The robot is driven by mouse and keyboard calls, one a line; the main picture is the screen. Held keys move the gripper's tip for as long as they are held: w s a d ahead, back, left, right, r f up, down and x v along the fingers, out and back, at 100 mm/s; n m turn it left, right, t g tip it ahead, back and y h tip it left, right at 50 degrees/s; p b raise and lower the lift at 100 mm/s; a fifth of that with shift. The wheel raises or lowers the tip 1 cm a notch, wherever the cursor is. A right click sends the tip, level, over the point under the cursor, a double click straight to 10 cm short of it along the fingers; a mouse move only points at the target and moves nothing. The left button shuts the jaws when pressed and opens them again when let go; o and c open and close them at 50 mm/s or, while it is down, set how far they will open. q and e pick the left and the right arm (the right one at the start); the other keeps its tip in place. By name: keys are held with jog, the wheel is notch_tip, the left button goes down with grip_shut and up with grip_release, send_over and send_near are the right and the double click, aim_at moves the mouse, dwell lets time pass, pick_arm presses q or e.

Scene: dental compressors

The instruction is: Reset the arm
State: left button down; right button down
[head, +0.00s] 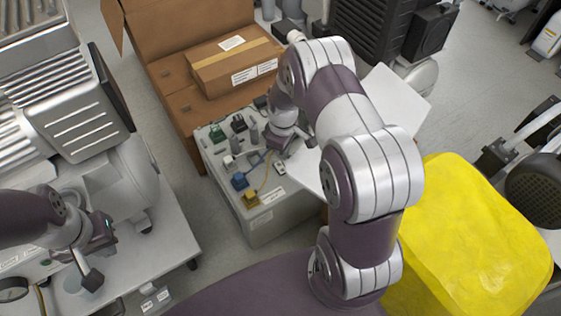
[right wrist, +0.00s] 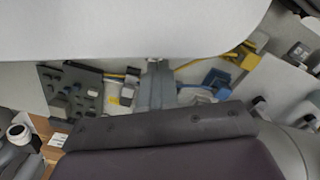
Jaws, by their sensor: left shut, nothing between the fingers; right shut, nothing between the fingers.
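My left gripper (head: 92,279) is at the lower left of the head view, shut and empty, beside the grey machine on the left bench. My right arm reaches up the middle of the head view and bends down. My right gripper (head: 272,153) is partly hidden by its own wrist, over the grey box with small parts (head: 272,222). In the right wrist view, the grey fingers (right wrist: 156,88) are together with nothing held. A white panel (head: 397,100) lies beside the right gripper; a large pale surface (right wrist: 130,28) fills the top of the wrist view.
Cardboard boxes (head: 235,65) stand behind the grey box. A yellow rounded object (head: 470,240) stands right of my right arm. A grey machine (head: 75,105) stands on the left bench (head: 165,245). A dark finned machine (head: 370,35) is at the back.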

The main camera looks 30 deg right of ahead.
dwell(0.4)
jog(key=s+a+r+m+t, duration=0.1)
jog(key=s+a+r+m, duration=0.25)
jog(key=s+r, duration=0.45)
jog(key=s+a+r+m, duration=0.3)
jog(key=s+a+r, duration=0.25)
jog(key=r, duration=0.35)
notch_tip(320, 180, up, 38)
jog(key=p, duration=3.9)
jog(key=shift+d+r, duration=0.15)
jog(key=shift+d, duration=0.25)
